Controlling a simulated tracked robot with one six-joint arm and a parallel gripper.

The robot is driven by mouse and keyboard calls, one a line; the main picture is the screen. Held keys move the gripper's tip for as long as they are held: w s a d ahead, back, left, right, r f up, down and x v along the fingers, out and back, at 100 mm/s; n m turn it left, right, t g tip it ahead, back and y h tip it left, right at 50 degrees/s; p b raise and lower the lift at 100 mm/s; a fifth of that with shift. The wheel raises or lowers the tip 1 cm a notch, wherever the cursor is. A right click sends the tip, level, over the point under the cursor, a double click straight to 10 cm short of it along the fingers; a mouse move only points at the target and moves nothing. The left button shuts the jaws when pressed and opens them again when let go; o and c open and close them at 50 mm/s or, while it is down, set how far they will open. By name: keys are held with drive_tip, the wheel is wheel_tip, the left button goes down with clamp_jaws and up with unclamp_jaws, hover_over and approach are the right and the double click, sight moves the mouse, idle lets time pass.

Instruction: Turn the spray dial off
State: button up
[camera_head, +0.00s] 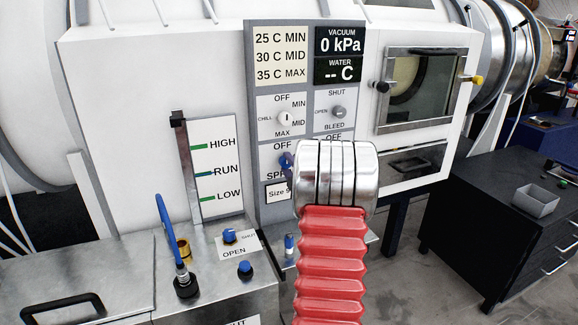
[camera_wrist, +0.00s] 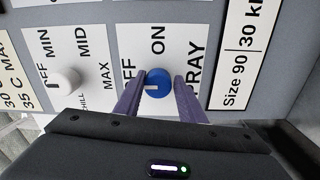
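The spray dial (camera_wrist: 158,83) is a round blue knob on the grey and white panel. It shows in the wrist view, with its white mark on the left side, towards the partly hidden OFF label. ON is printed above it and part of SPRAY to its right. My gripper (camera_wrist: 157,78) is open, with one purple finger on each side of the dial. I cannot tell whether either finger touches it. In the head view my red and silver arm hides the dial and most of my gripper; only a bluish purple bit (camera_head: 286,161) shows.
A white chill dial (camera_head: 285,118) sits above the spray area, beside a grey shut/bleed dial (camera_head: 339,112). A lever gauge (camera_head: 213,170) stands left. A steel bench (camera_head: 215,285) with blue-topped valves lies below. A black cabinet (camera_head: 500,225) stands right.

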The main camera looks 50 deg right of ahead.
drive_tip(key=o, duration=0.4)
drive_tip(key=v, duration=1.4)
drive_tip(key=shift+w, duration=0.1)
idle(0.4)
